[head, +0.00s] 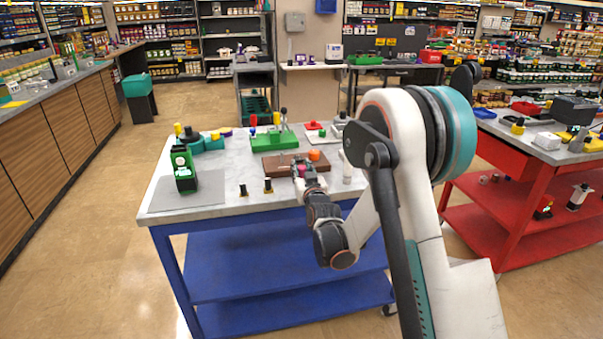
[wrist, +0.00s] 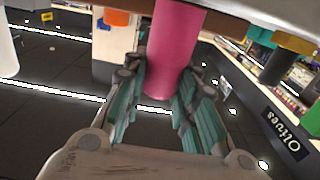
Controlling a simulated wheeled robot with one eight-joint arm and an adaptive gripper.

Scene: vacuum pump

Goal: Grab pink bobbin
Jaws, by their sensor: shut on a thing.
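The pink bobbin (wrist: 171,45) is a smooth pink cylinder, seen large at the top middle of the wrist view. My gripper (wrist: 164,98) has its teal-padded fingers on both sides of the bobbin's end and is shut on it. In the head view, my gripper (head: 304,178) is at the brown block (head: 276,166) on the blue table. Only a small bit of pink shows there between the fingers. I cannot tell whether the bobbin is still seated or lifted clear.
An orange piece (head: 314,155) sits on the brown block beside my gripper. A green fixture (head: 274,141) stands behind, and a green-and-black device (head: 184,170) stands at the left. Two small black-and-yellow pegs (head: 268,186) stand near the table's front edge. A red table (head: 545,170) is at the right.

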